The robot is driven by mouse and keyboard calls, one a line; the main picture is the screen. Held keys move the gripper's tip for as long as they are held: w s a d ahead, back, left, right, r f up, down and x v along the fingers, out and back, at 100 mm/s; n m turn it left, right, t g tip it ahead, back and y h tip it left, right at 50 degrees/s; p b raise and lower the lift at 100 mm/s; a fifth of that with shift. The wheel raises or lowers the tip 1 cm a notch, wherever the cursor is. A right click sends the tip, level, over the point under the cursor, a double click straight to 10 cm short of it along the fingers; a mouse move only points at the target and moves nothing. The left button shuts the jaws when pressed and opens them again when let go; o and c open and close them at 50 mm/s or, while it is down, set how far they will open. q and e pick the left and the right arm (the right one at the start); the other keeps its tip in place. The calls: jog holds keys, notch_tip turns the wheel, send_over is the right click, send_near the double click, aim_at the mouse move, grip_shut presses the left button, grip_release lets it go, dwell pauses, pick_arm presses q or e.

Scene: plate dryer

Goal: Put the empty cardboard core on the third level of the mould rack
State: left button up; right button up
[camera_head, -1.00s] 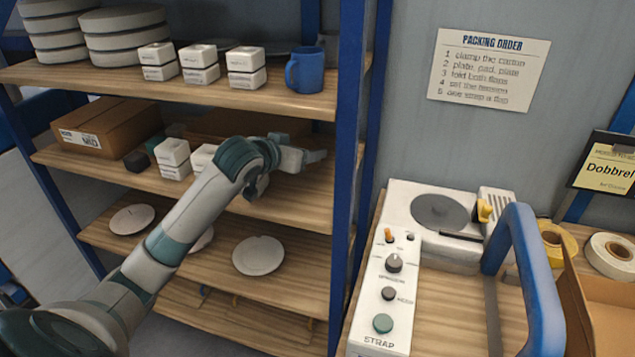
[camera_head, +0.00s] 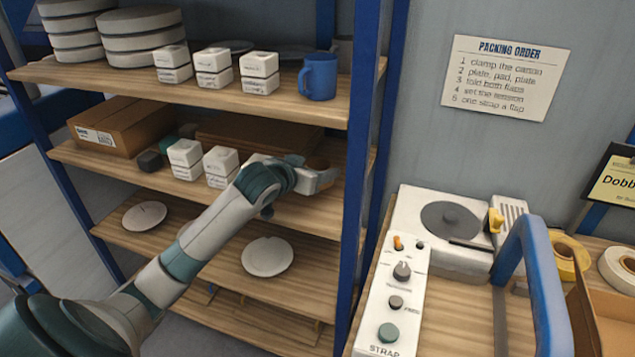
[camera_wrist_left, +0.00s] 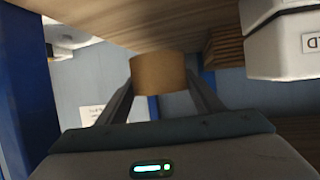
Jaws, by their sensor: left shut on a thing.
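The cardboard core (camera_wrist_left: 158,73) is a short brown tube held between the two fingers of my left gripper (camera_wrist_left: 158,88) in the left wrist view. In the head view my left gripper (camera_head: 322,178) is at the right end of the rack's shelf that bears a carton, close to the blue post. Only a small brown part of the core (camera_head: 318,162) shows there, behind the gripper. I cannot tell whether the core touches the shelf. The mould rack (camera_head: 352,200) has blue posts and several wooden shelves. My right gripper is not in view.
White blocks (camera_head: 221,165) and a carton (camera_head: 125,125) stand left of the gripper on that shelf. A blue mug (camera_head: 318,77) stands on the shelf above. A white plate (camera_head: 267,257) lies on the shelf below. A strapping machine (camera_head: 440,235) is right of the rack.

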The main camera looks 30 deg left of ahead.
pick_arm(q)
jog(key=shift+f, duration=0.65)
jog(key=shift+f, duration=0.15)
notch_tip(320, 180, down, 3)
jog(key=shift+r+p, duration=0.2)
jog(key=shift+p, duration=0.45)
jog(key=shift+f, duration=0.4)
jog(key=shift+f, duration=0.15)
